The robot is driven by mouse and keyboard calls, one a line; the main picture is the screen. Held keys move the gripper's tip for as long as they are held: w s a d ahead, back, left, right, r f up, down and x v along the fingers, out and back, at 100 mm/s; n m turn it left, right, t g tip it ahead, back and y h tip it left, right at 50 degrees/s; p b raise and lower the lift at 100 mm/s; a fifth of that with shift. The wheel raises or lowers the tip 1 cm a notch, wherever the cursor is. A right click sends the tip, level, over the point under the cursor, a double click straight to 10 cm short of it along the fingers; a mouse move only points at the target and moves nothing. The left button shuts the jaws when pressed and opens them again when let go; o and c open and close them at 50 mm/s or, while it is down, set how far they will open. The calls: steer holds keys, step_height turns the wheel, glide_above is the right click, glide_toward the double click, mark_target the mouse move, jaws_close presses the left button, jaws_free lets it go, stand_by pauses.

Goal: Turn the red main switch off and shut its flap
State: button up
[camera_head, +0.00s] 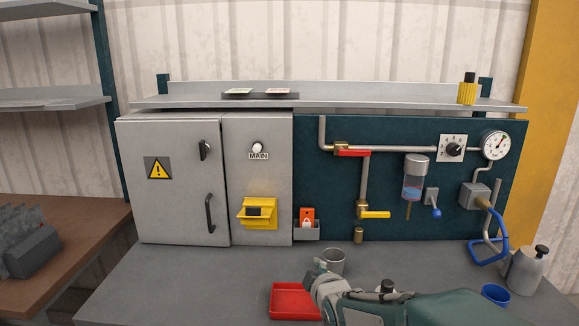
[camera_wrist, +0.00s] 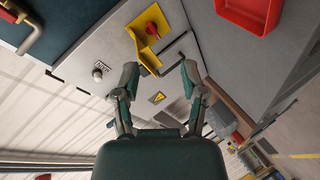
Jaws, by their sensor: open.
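The yellow switch housing (camera_head: 259,213) is on the grey cabinet front, below the MAIN label (camera_head: 258,156). In the wrist view, the red main switch (camera_wrist: 151,29) shows on the yellow housing. The yellow flap (camera_wrist: 145,52) stands out from the housing, open, with the red switch uncovered. In the head view the red switch is hidden behind the yellow flap and a dark block. My gripper (camera_wrist: 157,78) is open and empty, its two fingers apart and short of the cabinet. In the head view my gripper (camera_head: 321,275) is low over the bench, right of the housing.
A small holder with an orange tag (camera_head: 307,217) is right of the housing. Pipes with a yellow valve handle (camera_head: 375,214) lie further right. The left cabinet door (camera_head: 180,200) has handles.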

steer(key=s+d+m+g+h, duration=0.1)
steer(key=s+d+m+g, duration=0.1)
steer(key=s+m, duration=0.3)
steer(key=s+d+r+m+g+h, duration=0.1)
steer(key=s+d+m+g, duration=0.2)
steer(key=s, duration=1)
steer(key=s+d+r+m+g, duration=0.1)
steer(key=s+d+m, duration=0.3)
steer(key=s, duration=0.6)
steer(key=m+g, duration=0.1)
steer(key=m, duration=0.1)
steer(key=shift+d+m+g+h, duration=0.3)
steer(key=shift+d+g+h, duration=0.05)
steer(key=shift+g+h, duration=0.05)
